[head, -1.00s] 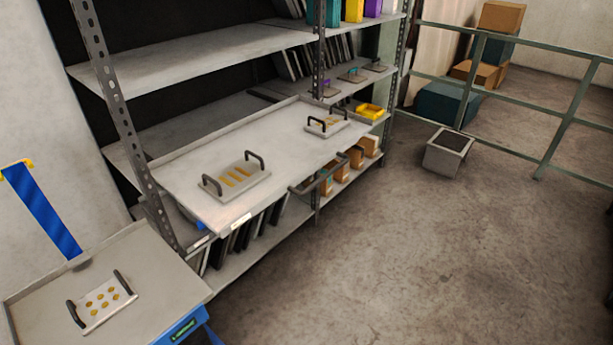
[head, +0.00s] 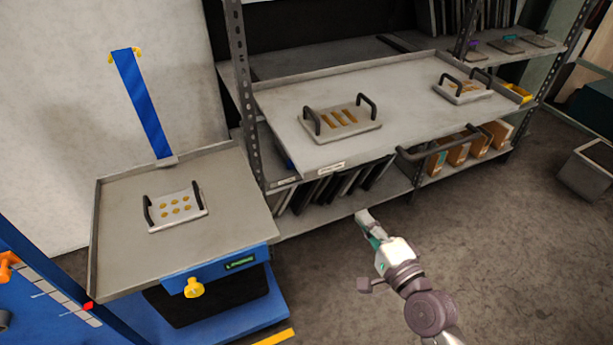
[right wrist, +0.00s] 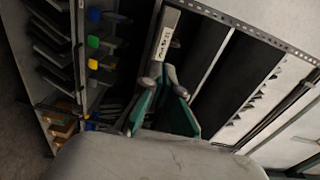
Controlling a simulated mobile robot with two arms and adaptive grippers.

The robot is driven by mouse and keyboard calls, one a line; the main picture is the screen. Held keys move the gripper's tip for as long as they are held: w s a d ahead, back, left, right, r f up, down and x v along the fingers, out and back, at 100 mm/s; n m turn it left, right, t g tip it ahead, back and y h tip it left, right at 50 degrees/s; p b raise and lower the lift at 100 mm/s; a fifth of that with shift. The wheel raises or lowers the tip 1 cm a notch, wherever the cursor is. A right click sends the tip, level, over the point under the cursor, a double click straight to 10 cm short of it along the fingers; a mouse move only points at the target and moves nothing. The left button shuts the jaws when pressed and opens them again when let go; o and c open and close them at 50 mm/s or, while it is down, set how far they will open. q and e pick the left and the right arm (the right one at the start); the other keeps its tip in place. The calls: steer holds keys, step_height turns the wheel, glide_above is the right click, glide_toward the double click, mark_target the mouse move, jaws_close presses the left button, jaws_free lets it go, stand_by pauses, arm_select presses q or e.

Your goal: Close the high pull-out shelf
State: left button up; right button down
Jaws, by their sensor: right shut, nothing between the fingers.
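The pull-out shelf (head: 400,92) is a grey tray that sticks out from the rack in the head view, with a dark bar handle (head: 440,144) on its front edge. Two foil dies with dark handles lie on it, a near one (head: 340,122) and a far one (head: 463,88). My right gripper (head: 366,222) is shut and empty, in front of and below the shelf's front edge, apart from the handle. Its teal fingers also show in the right wrist view (right wrist: 160,118), near a grey bar with a white label (right wrist: 165,42). My left gripper is out of view.
A blue cart with a grey top (head: 115,225) stands at the left, carrying another die (head: 175,208). Below the shelf are dark upright plates and brown boxes (head: 457,152). A grey bin (head: 590,170) stands at the right. The floor in front is clear.

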steer(key=r, duration=0.1)
steer(key=p, duration=0.1)
glide_toward(328, 169)
steer(key=x, duration=0.7)
steer(key=shift+w+a, duration=0.1)
steer(key=shift+w, duration=0.05)
steer(key=shift+w+r, duration=0.1)
